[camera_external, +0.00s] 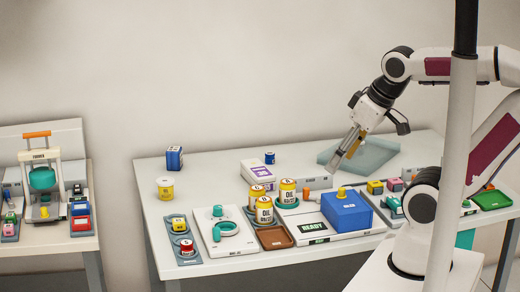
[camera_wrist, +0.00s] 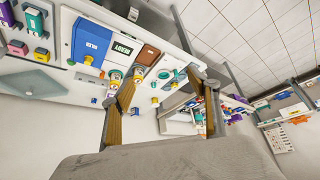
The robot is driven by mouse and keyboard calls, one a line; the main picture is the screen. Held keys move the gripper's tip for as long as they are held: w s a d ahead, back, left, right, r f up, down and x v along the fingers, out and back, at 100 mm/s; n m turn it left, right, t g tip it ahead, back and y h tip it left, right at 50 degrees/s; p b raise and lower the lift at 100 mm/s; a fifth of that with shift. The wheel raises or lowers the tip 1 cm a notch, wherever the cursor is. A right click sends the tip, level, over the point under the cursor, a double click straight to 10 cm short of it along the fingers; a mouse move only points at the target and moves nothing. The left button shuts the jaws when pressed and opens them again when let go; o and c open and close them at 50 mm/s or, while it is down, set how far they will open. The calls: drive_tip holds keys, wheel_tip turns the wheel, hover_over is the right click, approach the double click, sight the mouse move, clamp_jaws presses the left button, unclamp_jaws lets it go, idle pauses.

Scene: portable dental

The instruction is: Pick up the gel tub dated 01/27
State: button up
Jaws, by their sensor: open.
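Several small tubs show in the external view, and their dates are too small to read, so I cannot tell which is dated 01/27. A white tub with a yellow lid (camera_external: 165,190) stands alone at the table's left. A yellow-topped tub (camera_external: 179,224) and a red-and-white tub (camera_external: 187,246) sit in a blue-grey tray (camera_external: 176,237) at the front left. My gripper (camera_external: 344,158) is raised above the table's back right, well away from these tubs. In the wrist view my gripper (camera_wrist: 167,108) has its two fingers apart with nothing between them.
Yellow-and-white OIL cans (camera_external: 264,210) stand mid-table near a blue box (camera_external: 347,210) and a white device with a teal ring (camera_external: 224,229). A blue box (camera_external: 174,157) is at the back left. A translucent teal tray (camera_external: 375,154) lies below my gripper.

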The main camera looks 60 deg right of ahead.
drive_tip(key=w+d+t+h, duration=0.1)
drive_tip(key=w+d, duration=0.2)
drive_tip(key=w, duration=0.9)
drive_tip(key=w+d+t, duration=0.2)
drive_tip(key=w+d, duration=0.1)
drive_tip(key=w, duration=0.9)
drive_tip(key=w+d+t+h, duration=0.1)
drive_tip(key=w+d, duration=0.3)
drive_tip(key=w, duration=0.7)
drive_tip(key=w+d+f+t+y, duration=0.1)
drive_tip(key=w+d+f+t, duration=0.15)
drive_tip(key=w+f, duration=0.8)
drive_tip(key=n+t+y, duration=0.1)
drive_tip(key=y, duration=0.1)
approach(165, 179)
drive_tip(key=shift+w+f+t, duration=0.25)
drive_tip(key=shift+w+f, duration=0.2)
drive_tip(key=shift+w, duration=0.15)
drive_tip(key=shift+w, duration=0.1)
drive_tip(key=shift+x, duration=1.2)
